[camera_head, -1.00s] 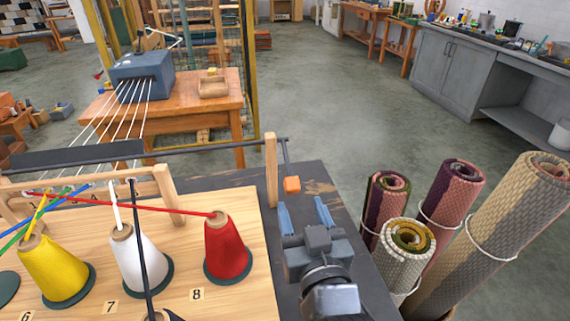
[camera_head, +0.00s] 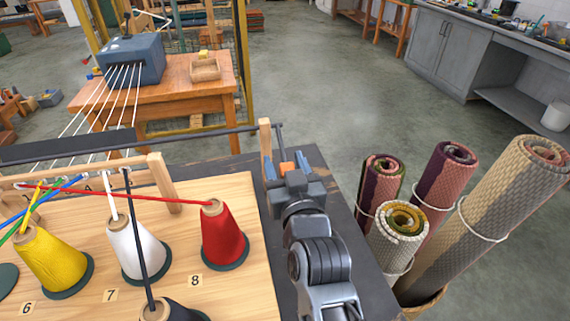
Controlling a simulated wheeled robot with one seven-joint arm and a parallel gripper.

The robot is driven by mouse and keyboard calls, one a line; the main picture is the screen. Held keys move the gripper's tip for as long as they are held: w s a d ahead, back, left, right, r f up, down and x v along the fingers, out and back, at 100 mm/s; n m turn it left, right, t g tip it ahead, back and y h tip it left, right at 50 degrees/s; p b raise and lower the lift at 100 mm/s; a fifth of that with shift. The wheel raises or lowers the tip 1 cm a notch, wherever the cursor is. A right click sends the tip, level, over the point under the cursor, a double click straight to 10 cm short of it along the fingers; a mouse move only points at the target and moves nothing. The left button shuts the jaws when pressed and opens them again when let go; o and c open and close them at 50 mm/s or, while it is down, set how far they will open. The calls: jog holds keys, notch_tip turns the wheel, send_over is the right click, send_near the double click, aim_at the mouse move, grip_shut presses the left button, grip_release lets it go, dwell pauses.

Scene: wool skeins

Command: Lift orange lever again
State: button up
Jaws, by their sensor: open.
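The orange lever (camera_head: 287,168) is a small orange block at the end of a dark crank hanging from the long dark bar (camera_head: 222,133), by the right wooden post. My gripper (camera_head: 285,163) is open, with its blue fingers pointing away from me. The fingers stand on the left and right of the orange block, which shows between them. I cannot tell whether either finger touches it. Part of the crank is visible above the block.
A red cone (camera_head: 222,236), a white cone (camera_head: 136,249) and a yellow cone (camera_head: 54,259) stand on the wooden board (camera_head: 262,287) left of my arm. Rolled rugs (camera_head: 447,172) stand to the right. The floor beyond is open.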

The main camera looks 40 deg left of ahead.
jog(key=shift+c, duration=0.3)
grip_shut()
